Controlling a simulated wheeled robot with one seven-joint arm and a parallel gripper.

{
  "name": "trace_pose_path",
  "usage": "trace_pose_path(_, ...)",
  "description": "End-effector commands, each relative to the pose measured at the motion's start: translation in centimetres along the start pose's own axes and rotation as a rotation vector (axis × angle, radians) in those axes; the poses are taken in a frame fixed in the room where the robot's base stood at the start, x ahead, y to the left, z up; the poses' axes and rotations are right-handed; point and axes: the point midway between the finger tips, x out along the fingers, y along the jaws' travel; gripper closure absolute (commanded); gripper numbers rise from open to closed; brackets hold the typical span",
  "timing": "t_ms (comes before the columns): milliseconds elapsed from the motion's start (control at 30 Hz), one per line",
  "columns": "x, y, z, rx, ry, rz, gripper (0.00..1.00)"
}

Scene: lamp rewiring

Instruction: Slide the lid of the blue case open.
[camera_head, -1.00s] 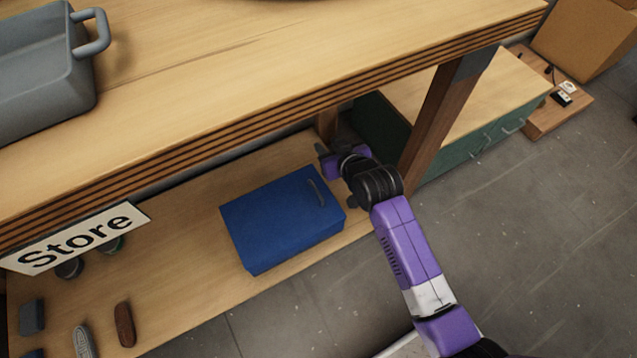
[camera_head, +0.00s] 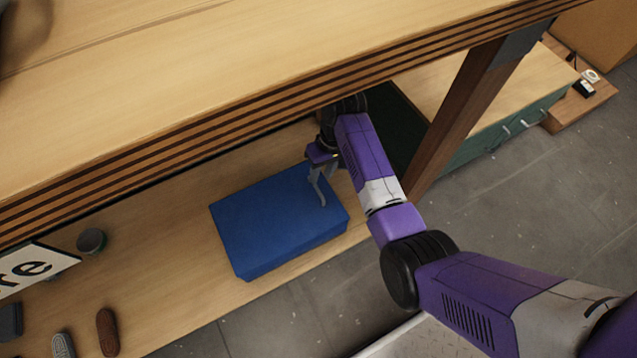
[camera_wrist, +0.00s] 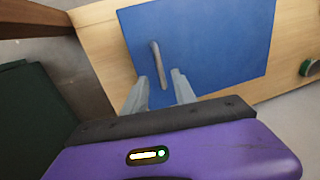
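The blue case (camera_head: 275,225) sits on the lower wooden shelf, its blue lid (camera_wrist: 215,45) covering the top. A slim grey bar handle (camera_wrist: 160,65) stands on the lid near one end. My gripper (camera_head: 318,183) is over the handle end of the case. In the wrist view my gripper (camera_wrist: 160,77) is open, with one finger on each side of the handle's near end. I cannot tell whether the fingers touch the handle or the lid. In the head view the fingers and the handle overlap and are hard to tell apart.
The upper bench top (camera_head: 260,60) overhangs the shelf (camera_head: 165,285) behind the case. A wooden leg (camera_head: 465,110) stands to the right of my gripper, with a green drawer cabinet (camera_head: 510,125) beyond. Small items, including a brown one (camera_head: 107,332), lie at left; shelf between is clear.

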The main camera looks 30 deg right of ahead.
Motion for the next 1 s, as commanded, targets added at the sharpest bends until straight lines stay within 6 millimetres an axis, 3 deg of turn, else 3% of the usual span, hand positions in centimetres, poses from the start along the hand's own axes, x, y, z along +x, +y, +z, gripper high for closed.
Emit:
trace_pose_path(100,2.5,0.1,0.1,0.000,-0.001,0.000,0.67)
trace_pose_path(300,4.8,0.0,0.0,-0.001,0.001,0.000,0.67)
trace_pose_path(700,5.4,0.0,0.0,0.000,0.002,0.001,0.67)
trace_pose_path(867,5.4,0.0,0.0,0.000,0.002,0.001,0.97)
trace_pose_path(1000,5.3,0.0,0.0,0.000,0.002,0.001,1.00)
